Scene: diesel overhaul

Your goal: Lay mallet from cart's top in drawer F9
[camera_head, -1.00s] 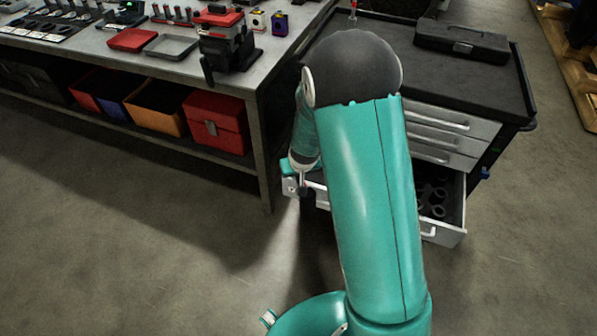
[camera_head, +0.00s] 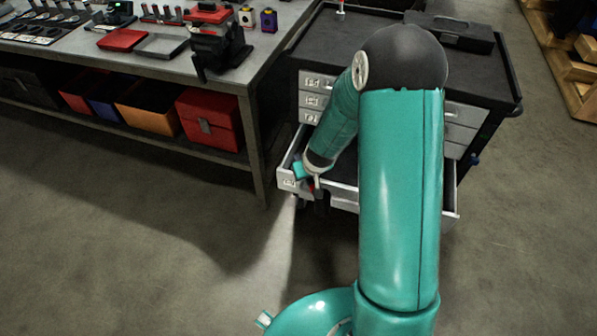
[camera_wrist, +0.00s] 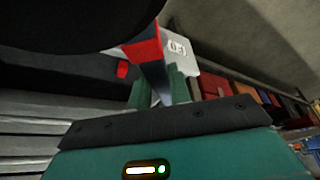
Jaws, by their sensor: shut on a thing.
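My gripper (camera_head: 308,176) is low at the left end of an open drawer (camera_head: 288,183) of the dark cart. In the wrist view its teal fingers (camera_wrist: 160,92) are shut on the mallet's grey handle, which has a red part (camera_wrist: 146,50) above the fingers. A large black shape at the upper left, probably the mallet's head (camera_wrist: 70,22), is very close to the camera. The pale drawer front with a label (camera_wrist: 178,47) is just behind the handle; the label is not legible. A small red thing (camera_wrist: 122,69) shows over the dark surface beyond. My arm hides much of the drawer.
The cart's top (camera_head: 345,38) carries a black case (camera_head: 450,33). Shut drawers (camera_head: 312,100) are above the open one. A workbench (camera_head: 262,62) with a vise (camera_head: 215,38) stands close on the left, with bins (camera_head: 150,105) below. Floor in front is clear.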

